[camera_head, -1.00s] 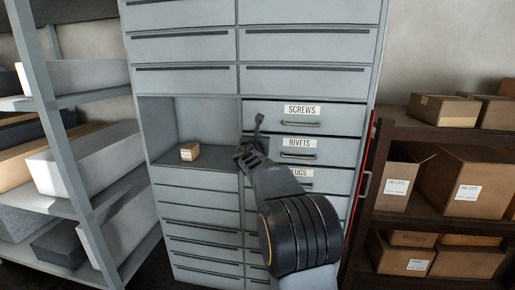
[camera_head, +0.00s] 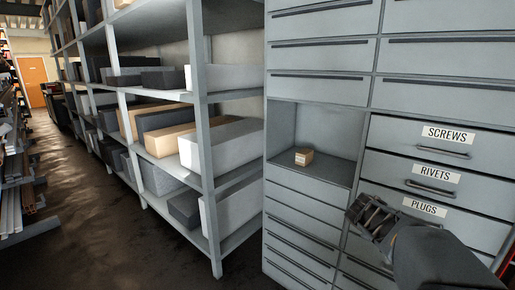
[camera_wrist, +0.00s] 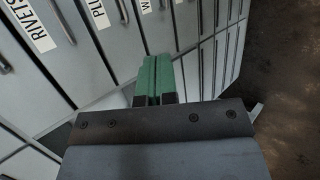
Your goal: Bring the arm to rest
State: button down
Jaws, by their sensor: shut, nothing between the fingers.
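My gripper (camera_head: 368,212) is in front of the grey drawer cabinet, at the lower right of the head view. In the wrist view my gripper (camera_wrist: 159,82) has its green fingers together with nothing between them. The drawer cabinet (camera_head: 320,57) has drawers labelled SCREWS (camera_head: 436,142), RIVETS (camera_head: 431,182) and PLUGS (camera_head: 425,217); their fronts look shut. The gripper and forearm cover part of the cabinet's lower drawers. I cannot tell the exact gap between gripper and cabinet.
A small cardboard box (camera_head: 304,157) sits in the open cabinet niche. A grey shelf rack (camera_head: 205,140) with long boxes stands left of the cabinet. Open floor (camera_head: 85,220) runs along the aisle at the left, toward an orange door (camera_head: 38,95).

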jog(key=s+a+m+g+y+p, duration=0.1)
jog(key=s+a+m+y+p, duration=0.5)
jog(key=s+a, duration=1.1)
jog(key=a+m+y, duration=0.2)
jog(key=shift+s+a+r+y, duration=0.25)
jog(key=shift+a+r+y, duration=0.1)
jog(key=shift+r+y, duration=0.05)
